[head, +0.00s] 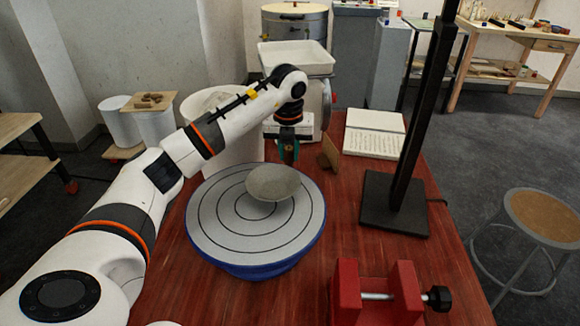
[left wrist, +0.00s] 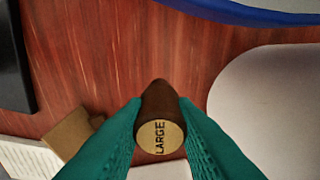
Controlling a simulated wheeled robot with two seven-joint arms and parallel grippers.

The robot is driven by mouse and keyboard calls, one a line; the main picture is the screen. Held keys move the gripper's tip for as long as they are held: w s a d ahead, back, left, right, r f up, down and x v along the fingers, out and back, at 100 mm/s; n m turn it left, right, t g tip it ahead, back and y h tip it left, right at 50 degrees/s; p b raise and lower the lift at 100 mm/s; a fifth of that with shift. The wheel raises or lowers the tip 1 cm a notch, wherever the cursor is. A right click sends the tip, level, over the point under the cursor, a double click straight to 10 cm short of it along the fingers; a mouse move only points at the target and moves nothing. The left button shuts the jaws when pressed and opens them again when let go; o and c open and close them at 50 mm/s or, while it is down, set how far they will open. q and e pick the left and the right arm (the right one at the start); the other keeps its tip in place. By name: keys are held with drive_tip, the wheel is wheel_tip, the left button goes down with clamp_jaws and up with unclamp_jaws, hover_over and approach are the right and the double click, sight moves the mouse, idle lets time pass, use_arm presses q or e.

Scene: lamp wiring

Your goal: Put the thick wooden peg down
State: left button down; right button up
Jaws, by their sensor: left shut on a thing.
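The thick wooden peg (left wrist: 160,134) shows in the left wrist view as a dark brown cylinder with a pale end marked "LARGE". My left gripper (head: 288,151) is shut on it, with a teal finger on each side. The peg's far end points toward the red table (left wrist: 100,60); I cannot tell whether it touches the table. In the head view the fingers mostly hide the peg. The gripper is behind the grey turntable (head: 222,225) and its shallow bowl (head: 273,184). My right gripper is out of view.
A small wooden block (head: 329,152) stands just right of the gripper, with an open notebook (head: 373,144) beyond. A white bucket (head: 222,150) is to the left. A black stand (head: 394,204) and red vise (head: 375,295) are to the right.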

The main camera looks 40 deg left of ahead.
sight(289, 162)
use_arm(q)
drive_tip(key=shift+f, duration=2.45)
drive_tip(key=shift+f, duration=0.1)
drive_tip(key=c, duration=1.6)
unclamp_jaws()
drive_tip(key=o, duration=0.4)
